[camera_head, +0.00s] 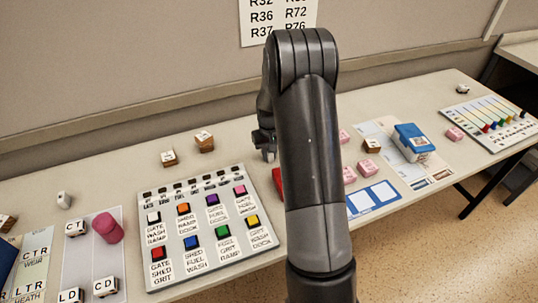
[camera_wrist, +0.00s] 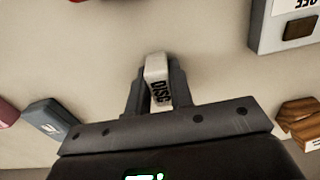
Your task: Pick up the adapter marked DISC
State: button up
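The adapter marked DISC (camera_wrist: 157,72) is a small white block with dark lettering. In the wrist view it sits between the two fingers of my gripper (camera_wrist: 158,92), which lie close against both its sides. Its far end sticks out a little past the fingertips. In the head view my gripper (camera_head: 265,146) is over the table behind the button panel, partly hidden by my arm. The adapter cannot be made out clearly there. Whether it is clear of the table is hard to tell.
A button panel (camera_head: 216,214) lies in front on the table (camera_head: 120,179). Two wood-based blocks (camera_head: 204,141) stand left of my gripper. Pink blocks (camera_head: 349,174) and a blue box (camera_head: 412,139) are on the right. In the wrist view a grey-blue block (camera_wrist: 50,120) lies left and a brown block (camera_wrist: 298,120) right.

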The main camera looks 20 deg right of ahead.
grip_shut()
